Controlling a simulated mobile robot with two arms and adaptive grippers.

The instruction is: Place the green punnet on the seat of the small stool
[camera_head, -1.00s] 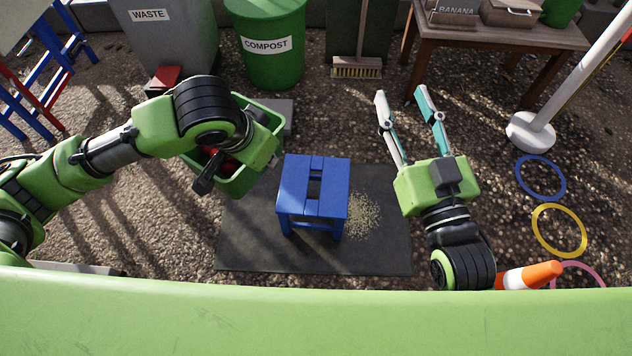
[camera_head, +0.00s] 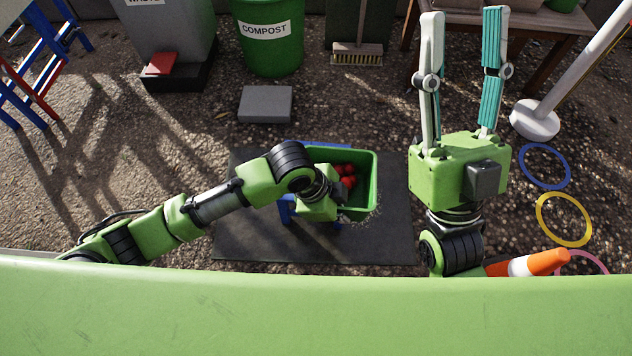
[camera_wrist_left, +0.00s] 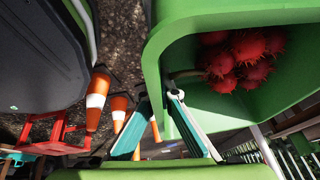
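The green punnet (camera_head: 373,178) holds several red, spiky fruits and is over the small blue stool (camera_head: 287,212) in the head view. It hides most of the seat; whether it touches the seat I cannot tell. My left gripper (camera_head: 325,203) is at the punnet's left side, its fingers hidden in the head view. In the left wrist view the fingers (camera_wrist_left: 164,97) straddle the wall of the punnet (camera_wrist_left: 225,110), shut on it. My right gripper (camera_head: 464,14) is open and empty, pointing away to the right of the stool.
The stool stands on a dark mat (camera_head: 240,235). A grey block (camera_head: 266,104) lies behind it, with the compost bin (camera_head: 268,45) farther back. A broom (camera_head: 357,52), a table (camera_head: 545,45), a white post base (camera_head: 534,119), rings (camera_head: 563,220) and a cone (camera_head: 530,263) are right.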

